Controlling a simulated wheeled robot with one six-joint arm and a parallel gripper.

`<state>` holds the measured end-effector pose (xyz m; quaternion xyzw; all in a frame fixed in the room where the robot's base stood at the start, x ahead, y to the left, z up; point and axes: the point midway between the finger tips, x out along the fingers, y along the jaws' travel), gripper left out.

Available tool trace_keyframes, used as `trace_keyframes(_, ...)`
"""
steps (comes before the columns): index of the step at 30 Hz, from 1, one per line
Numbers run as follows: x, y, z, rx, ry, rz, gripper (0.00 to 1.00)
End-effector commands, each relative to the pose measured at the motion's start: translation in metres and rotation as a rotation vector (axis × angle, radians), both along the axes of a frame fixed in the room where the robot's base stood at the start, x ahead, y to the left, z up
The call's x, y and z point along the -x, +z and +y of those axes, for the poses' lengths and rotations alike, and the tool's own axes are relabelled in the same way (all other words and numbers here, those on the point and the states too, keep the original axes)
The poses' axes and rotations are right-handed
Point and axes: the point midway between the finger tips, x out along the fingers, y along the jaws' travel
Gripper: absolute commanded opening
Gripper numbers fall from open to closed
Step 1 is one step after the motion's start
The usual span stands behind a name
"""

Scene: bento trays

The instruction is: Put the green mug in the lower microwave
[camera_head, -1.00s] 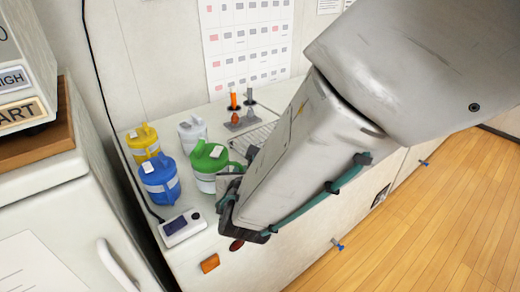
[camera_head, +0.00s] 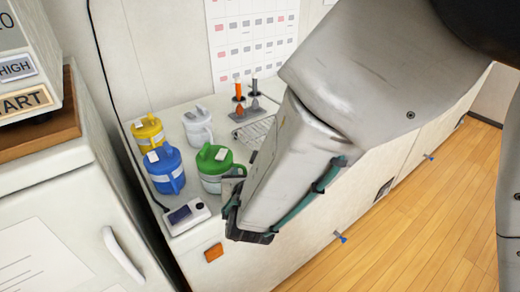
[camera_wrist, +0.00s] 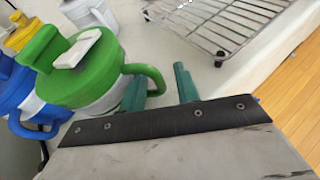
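The green mug (camera_head: 214,166), with a green lid and a pale band, stands upright on the white counter. In the wrist view the green mug (camera_wrist: 85,75) is at the left, its handle pointing right. My gripper (camera_head: 232,190) is open just right of the mug, low at its handle. In the wrist view my gripper (camera_wrist: 160,86) has one teal finger at the handle's loop and the other beyond its outer side, with a gap between. Part of a microwave (camera_head: 22,50) with HIGH and START labels shows at upper left; I cannot tell whether it is the lower one.
A blue mug (camera_head: 164,172), yellow mug (camera_head: 147,132) and white mug (camera_head: 198,127) stand close by the green one. A small display device (camera_head: 187,216) lies in front. A wire rack (camera_wrist: 220,25) lies behind. A white fridge (camera_head: 60,200) stands at the left.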

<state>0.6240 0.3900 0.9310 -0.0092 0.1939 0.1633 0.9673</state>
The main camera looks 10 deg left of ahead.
Motion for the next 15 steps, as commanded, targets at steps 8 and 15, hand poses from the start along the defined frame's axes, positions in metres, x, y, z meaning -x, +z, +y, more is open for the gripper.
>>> trace_keyframes(8,0.021,0.013,-0.007,-0.002,0.004,-0.001,0.31)
trace_keyframes(15,0.068,0.033,-0.023,-0.002,0.005,-0.001,0.31)
